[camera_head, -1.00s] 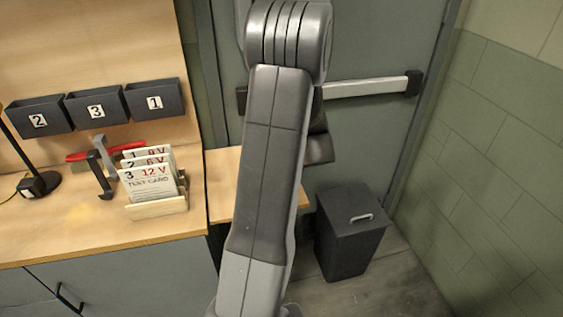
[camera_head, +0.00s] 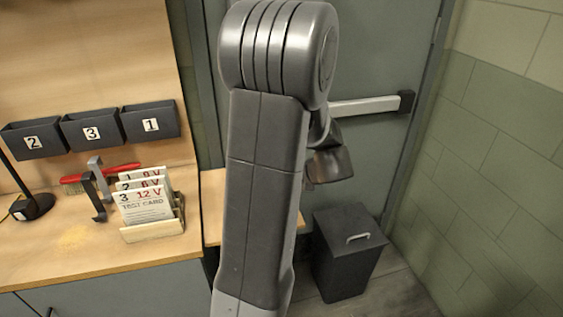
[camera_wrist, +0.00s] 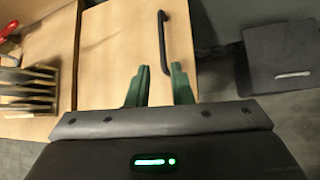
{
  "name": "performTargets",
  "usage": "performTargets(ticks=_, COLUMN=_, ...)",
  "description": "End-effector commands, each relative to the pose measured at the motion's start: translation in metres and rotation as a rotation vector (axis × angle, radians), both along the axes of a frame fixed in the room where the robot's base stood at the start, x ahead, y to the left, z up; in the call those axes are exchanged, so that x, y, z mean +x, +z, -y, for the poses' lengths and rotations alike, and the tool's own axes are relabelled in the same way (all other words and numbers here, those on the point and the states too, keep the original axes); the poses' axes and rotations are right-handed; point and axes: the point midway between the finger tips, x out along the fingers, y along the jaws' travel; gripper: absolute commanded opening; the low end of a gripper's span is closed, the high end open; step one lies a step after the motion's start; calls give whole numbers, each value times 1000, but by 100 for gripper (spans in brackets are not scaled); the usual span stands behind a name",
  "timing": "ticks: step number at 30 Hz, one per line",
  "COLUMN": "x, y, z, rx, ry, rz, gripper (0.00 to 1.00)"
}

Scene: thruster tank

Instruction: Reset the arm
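My arm stands upright across the middle of the head view, in front of the door. My gripper shows in the wrist view (camera_wrist: 162,88), with two green fingers apart and nothing between them. Beyond the fingers is a wooden surface with a dark bar handle (camera_wrist: 163,42). In the head view the fingers are hidden behind the arm.
A card holder (camera_head: 155,230) with test cards (camera_head: 145,200) stands on the bench (camera_head: 80,260) at left. A red-handled brush (camera_head: 110,172) lies behind it. Wall bins (camera_head: 92,132) hang above. A dark lidded bin (camera_head: 345,255) stands on the floor right of my arm.

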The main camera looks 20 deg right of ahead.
Motion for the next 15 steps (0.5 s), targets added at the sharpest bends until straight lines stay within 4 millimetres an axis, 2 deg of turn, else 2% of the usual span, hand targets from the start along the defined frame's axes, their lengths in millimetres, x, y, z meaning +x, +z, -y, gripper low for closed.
performTargets(ticks=5, x=11, y=-11, z=-4, rx=1, ry=3, rz=-1, gripper=20)
performTargets(ticks=15, x=54, y=-54, z=-17, rx=2, ry=3, rz=-3, gripper=20)
